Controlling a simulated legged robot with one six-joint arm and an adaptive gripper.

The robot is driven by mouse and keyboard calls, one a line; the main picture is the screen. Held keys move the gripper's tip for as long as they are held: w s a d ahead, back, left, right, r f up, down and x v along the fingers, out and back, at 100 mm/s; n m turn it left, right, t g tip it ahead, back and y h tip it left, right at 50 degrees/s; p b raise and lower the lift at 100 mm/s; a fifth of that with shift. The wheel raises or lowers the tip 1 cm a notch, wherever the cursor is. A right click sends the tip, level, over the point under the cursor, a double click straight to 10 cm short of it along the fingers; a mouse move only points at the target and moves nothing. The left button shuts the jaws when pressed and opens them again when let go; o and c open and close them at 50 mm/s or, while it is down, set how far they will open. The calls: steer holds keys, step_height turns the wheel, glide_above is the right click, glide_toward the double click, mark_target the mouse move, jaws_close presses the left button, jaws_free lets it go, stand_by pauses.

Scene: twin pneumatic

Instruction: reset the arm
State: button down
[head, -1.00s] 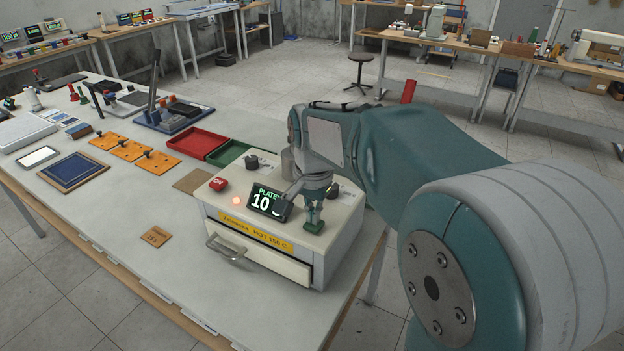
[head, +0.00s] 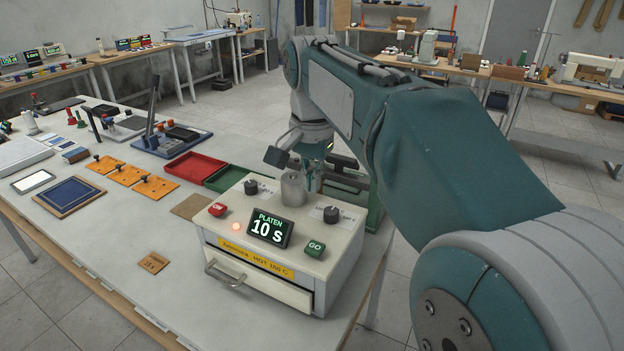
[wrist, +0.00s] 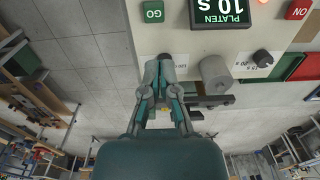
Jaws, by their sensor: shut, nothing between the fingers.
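My arm reaches in from the right in the head view. My gripper (head: 313,182) hangs behind the back edge of the white platen machine, partly hidden by a grey cylinder (head: 293,188) on its top. In the wrist view my gripper (wrist: 160,68) is shut and empty, its tips pointing towards the machine top. The white machine (head: 262,290) has a display (head: 268,228) reading "PLATEN 10 s". Its green GO button (head: 315,248) is uncovered, and so is the red button (head: 217,209). A small light (head: 235,226) glows reddish.
Black knobs (head: 330,214) stand on the machine top. Red (head: 193,167) and green (head: 226,178) trays and orange plates (head: 128,175) lie to the left. A small brown tile (head: 153,262) lies in front. The table is clear around the tile.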

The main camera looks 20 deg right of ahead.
steer(key=shift+d, duration=0.2)
stand_by(0.3)
steer(key=s+f+n+t, duration=0.2)
steer(key=s+f+n, duration=0.2)
steer(key=s, duration=0.4)
steer(key=s+a+f+n+t, duration=0.1)
steer(key=s+f+n+t, duration=0.2)
steer(key=s+f+n, duration=0.2)
steer(key=s+f, duration=0.2)
steer(key=s, duration=0.2)
steer(key=shift+s+a, duration=0.3)
stand_by(5.5)
